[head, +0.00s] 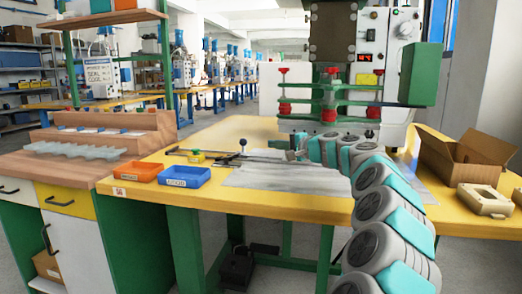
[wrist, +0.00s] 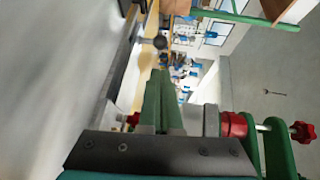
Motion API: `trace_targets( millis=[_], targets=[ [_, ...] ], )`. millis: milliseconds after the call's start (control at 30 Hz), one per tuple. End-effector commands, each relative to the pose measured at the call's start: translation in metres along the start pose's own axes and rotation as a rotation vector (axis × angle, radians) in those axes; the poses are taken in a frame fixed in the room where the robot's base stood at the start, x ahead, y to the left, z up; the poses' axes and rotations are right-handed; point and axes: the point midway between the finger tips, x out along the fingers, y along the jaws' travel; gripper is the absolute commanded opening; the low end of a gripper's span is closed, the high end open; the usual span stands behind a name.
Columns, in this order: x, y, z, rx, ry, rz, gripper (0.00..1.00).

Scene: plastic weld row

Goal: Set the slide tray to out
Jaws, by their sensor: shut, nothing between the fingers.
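A low dark slide (head: 225,155) with rails runs across the yellow table at the left of the press, with an upright black ball knob (head: 243,143) on it. I take this for the slide tray; how far it is out I cannot tell. In the wrist view a dark bar (wrist: 118,70) runs along the left, and the round knob (wrist: 160,43) shows just beyond the fingertips. My gripper (wrist: 160,74) is shut and empty, pointing towards the knob with a gap between. In the head view my gripper (head: 291,155) is low by the slide, partly hidden by my arm.
The green press with red clamps (head: 329,115) stands over the grey plate (head: 285,178). An orange bin (head: 139,172) and a blue bin (head: 184,177) sit at the front left. A cardboard box (head: 465,155) and a beige housing (head: 485,200) are at the right.

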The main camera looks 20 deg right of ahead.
Motion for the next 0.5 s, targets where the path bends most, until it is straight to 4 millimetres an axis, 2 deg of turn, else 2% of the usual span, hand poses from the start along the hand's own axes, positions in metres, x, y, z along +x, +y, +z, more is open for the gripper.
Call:
trace_targets(
  millis=[200,367,500],
  targets=[
    [0.011,-0.004,-0.003,-0.135,0.011,0.011,0.0],
    [0.019,-0.005,-0.003,-0.143,0.011,0.013,0.0],
    [0.035,-0.005,-0.004,-0.142,0.012,0.012,0.0]
  ],
)
